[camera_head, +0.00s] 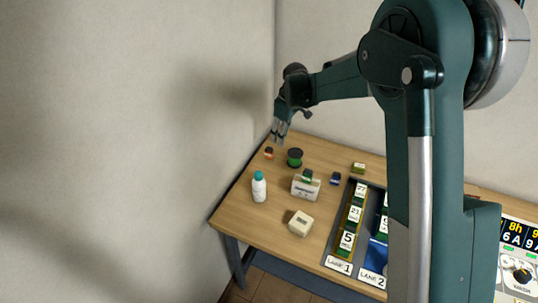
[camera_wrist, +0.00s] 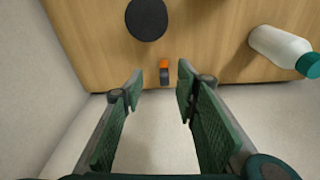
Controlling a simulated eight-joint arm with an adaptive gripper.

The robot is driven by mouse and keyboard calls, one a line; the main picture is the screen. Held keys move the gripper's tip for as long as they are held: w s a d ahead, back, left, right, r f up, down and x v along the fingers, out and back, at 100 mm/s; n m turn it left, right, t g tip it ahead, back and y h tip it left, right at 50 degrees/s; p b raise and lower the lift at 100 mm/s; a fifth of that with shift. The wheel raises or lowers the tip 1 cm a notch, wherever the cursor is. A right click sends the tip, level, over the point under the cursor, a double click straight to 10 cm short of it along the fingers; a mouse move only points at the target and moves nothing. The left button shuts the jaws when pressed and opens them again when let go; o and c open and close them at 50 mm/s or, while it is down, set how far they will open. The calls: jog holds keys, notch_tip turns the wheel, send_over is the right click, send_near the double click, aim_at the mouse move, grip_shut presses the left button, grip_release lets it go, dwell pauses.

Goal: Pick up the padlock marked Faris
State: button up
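A small orange-and-dark object, perhaps a padlock (camera_head: 269,153), lies near the far left edge of the wooden table. It also shows in the wrist view (camera_wrist: 164,71), beyond and between my fingertips. Other small padlock-like things are a blue one (camera_head: 335,179), a green-and-yellow one (camera_head: 358,168) and a green one (camera_head: 307,175) on top of a white box. No name can be read on any of them, so I cannot tell which is marked Faris. My gripper (camera_head: 279,137), also in the wrist view (camera_wrist: 161,82), is open and empty above the table's far left end.
A dark round spool (camera_head: 295,157) with green stands close to the orange object. A white bottle with teal cap (camera_head: 259,188), a white labelled box (camera_head: 305,188) and a cream block (camera_head: 300,223) stand nearer. Numbered lane trays (camera_head: 340,263) are at right. Walls border the left and back.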

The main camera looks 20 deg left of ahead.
jog(key=n, duration=0.1)
send_over(270, 148)
jog(key=f, duration=0.4)
jog(key=shift+d+f, duration=0.2)
jog(key=shift+d, duration=0.15)
jog(key=shift+a+f, duration=0.2)
jog(key=shift+f, duration=1.05)
jog(key=shift+f, duration=0.2)
jog(key=shift+a+f, duration=0.25)
jog(key=shift+f, duration=0.95)
jog(key=shift+a+f, duration=0.2)
jog(key=shift+f, duration=1)
jog(key=shift+c, duration=0.5)
grip_shut()
